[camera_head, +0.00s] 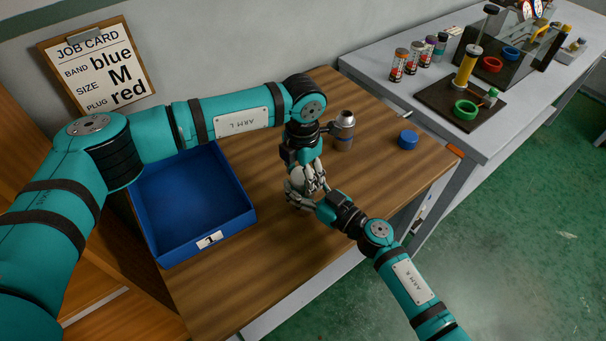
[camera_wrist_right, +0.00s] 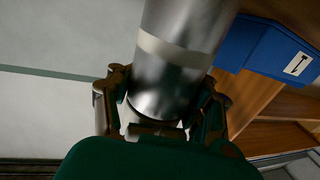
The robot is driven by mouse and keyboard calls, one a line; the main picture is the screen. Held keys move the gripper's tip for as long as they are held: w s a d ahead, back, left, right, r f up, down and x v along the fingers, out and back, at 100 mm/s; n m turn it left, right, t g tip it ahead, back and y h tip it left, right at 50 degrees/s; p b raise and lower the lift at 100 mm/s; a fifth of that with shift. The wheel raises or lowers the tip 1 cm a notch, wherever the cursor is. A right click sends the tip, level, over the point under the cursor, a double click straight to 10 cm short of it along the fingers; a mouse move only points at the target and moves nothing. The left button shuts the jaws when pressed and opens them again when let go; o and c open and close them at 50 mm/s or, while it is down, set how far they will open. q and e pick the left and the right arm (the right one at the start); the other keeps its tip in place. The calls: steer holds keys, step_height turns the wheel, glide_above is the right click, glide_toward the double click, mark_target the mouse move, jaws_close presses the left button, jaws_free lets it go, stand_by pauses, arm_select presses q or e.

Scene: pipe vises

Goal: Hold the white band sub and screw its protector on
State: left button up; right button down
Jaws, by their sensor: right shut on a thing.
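The white band sub (camera_wrist_right: 176,58) fills the top middle of the right wrist view as a shiny steel cylinder with a pale band. My right gripper (camera_wrist_right: 160,112) has its fingers on both sides of the sub's lower end. In the head view my right gripper (camera_head: 318,204) meets my left gripper (camera_head: 304,186) low over the wooden table. The sub is mostly hidden there by both grippers. The left fingers are too crowded to read. I cannot identify the protector; a blue ring-shaped cap (camera_head: 408,139) lies on the table to the right.
A grey metal cylinder (camera_head: 344,130) stands just behind the grippers. A blue tray (camera_head: 248,222) sits at the left of the wooden table (camera_head: 262,284). A grey bench (camera_head: 378,62) behind holds several banded cylinders and a dark board (camera_head: 440,96) with a green ring. The front right tabletop is clear.

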arm_select(q)
steer(key=shift+o, duration=1.2)
steer(key=shift+r, duration=0.1)
step_height(320, 180, up, 4)
steer(key=shift+s+r, duration=0.1)
steer(key=shift+r, duration=0.05)
steer(key=shift+c, duration=0.2)
